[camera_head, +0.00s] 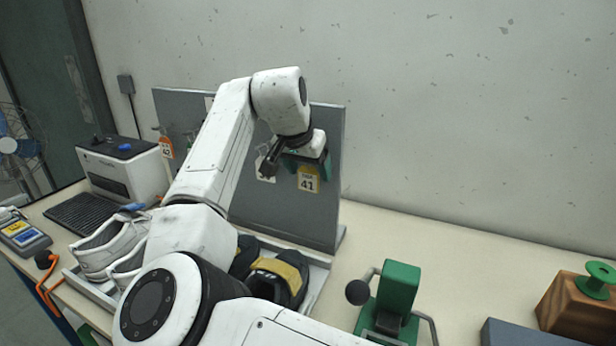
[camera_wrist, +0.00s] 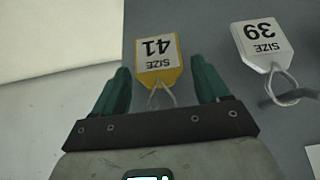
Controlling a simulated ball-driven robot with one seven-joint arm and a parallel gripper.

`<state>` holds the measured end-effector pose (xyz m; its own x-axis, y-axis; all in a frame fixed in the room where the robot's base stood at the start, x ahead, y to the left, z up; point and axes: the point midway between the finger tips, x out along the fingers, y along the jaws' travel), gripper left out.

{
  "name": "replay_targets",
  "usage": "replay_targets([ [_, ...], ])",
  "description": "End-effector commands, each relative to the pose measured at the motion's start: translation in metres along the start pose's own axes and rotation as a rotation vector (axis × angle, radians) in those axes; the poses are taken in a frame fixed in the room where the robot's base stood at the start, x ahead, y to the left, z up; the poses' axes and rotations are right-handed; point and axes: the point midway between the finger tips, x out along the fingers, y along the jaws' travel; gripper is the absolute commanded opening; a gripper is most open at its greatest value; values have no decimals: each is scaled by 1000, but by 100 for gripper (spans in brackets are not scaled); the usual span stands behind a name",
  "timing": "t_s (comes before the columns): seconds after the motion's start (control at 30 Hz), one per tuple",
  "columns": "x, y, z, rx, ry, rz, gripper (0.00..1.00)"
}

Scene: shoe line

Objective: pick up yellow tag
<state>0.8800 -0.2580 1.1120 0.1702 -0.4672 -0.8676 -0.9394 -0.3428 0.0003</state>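The yellow tag (camera_head: 308,181) reads "SIZE 41" and hangs against the grey panel, just below my gripper (camera_head: 307,160) in the head view. In the wrist view the yellow tag (camera_wrist: 157,60) appears upside down, with its string loop running back toward my gripper (camera_wrist: 158,78). My gripper is open. Its green fingers stand apart on either side of the tag and string, with a gap on both sides. The hook that bears the tag is hidden behind my gripper in the head view.
A white "39" tag (camera_wrist: 264,46) hangs on a hook beside the yellow one. The grey panel (camera_head: 325,130) stands behind the tags. An orange tag (camera_head: 167,147), white shoes (camera_head: 108,246), a black-and-yellow shoe (camera_head: 279,275) and a green press (camera_head: 397,290) are nearby. The table right of the panel is mostly clear.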

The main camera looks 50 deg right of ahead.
Motion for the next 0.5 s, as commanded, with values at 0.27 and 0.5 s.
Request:
replay_targets([
  [0.27, 0, 0, 0, 0, 0, 0, 48],
  [0.5, 0, 0, 0, 0, 0, 0, 25],
])
